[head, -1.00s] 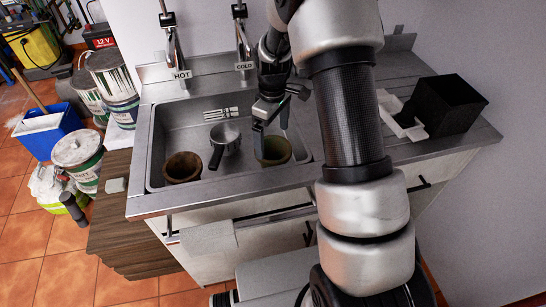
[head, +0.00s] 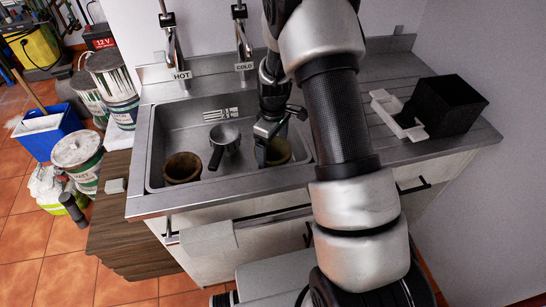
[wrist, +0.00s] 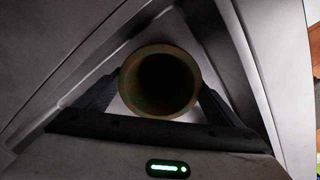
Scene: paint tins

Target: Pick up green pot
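The green pot (head: 279,152) stands in the right part of the sink basin, its olive rim partly hidden behind my gripper (head: 264,155). In the wrist view the pot (wrist: 160,84) is seen from above as a round, dark opening with a brownish-green rim. My gripper's fingers are spread, one on each side of the pot, very close to its wall. I cannot tell whether they touch it. A brown pot (head: 182,168) stands in the left part of the basin.
A metal portafilter (head: 224,138) with a dark handle lies between the pots. A fork set (head: 220,114) lies behind it. The sink walls (head: 150,150) and two taps (head: 243,50) border the space. A black box (head: 446,106) and a white tray (head: 398,116) are on the right counter.

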